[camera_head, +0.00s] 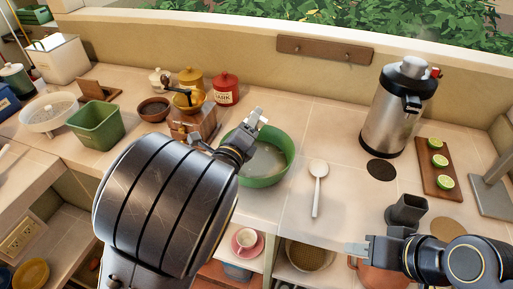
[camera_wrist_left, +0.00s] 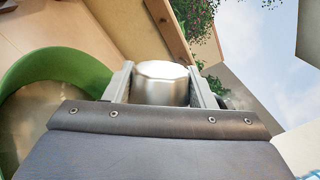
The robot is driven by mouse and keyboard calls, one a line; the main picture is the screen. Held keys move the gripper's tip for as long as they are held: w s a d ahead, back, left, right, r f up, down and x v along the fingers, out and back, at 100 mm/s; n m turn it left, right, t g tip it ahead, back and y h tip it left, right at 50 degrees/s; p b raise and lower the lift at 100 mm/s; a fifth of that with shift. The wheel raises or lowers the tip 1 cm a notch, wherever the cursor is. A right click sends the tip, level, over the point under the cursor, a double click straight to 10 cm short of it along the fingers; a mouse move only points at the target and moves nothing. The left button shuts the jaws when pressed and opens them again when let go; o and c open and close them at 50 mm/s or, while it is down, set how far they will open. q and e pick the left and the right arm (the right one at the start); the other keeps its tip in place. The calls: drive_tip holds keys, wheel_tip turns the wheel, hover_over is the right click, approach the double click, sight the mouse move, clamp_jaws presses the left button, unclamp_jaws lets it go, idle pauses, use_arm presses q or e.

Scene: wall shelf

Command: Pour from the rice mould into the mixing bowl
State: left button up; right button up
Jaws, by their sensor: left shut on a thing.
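The green mixing bowl (camera_head: 278,172) sits on the counter in the middle of the head view, with something pale inside. It also shows at the left of the left wrist view (camera_wrist_left: 58,68). My left gripper (camera_head: 257,119) is above the bowl's far rim. In the left wrist view its fingers are shut on the rice mould (camera_wrist_left: 160,84), a shiny silver metal piece. In the head view the mould is small and mostly hidden by the gripper; I cannot tell whether anything leaves it. My right gripper (camera_head: 362,248) is low at the front edge, away from the bowl; its jaw gap is unclear.
A white spoon (camera_head: 318,185) lies right of the bowl. A wooden grinder (camera_head: 192,122) and red jar (camera_head: 225,88) stand left and behind it. A metal urn (camera_head: 395,110) and a board with limes (camera_head: 438,165) are at right.

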use_arm(q)
drive_tip(key=shift+s+d+m+b, duration=0.1)
drive_tip(key=shift+d+m+b, duration=0.15)
drive_tip(key=shift+m, duration=0.35)
drive_tip(key=shift+s+d+m+b, duration=0.15)
drive_tip(key=shift+m+b, duration=0.1)
drive_tip(key=shift+m, duration=0.35)
drive_tip(key=shift+c, duration=0.2)
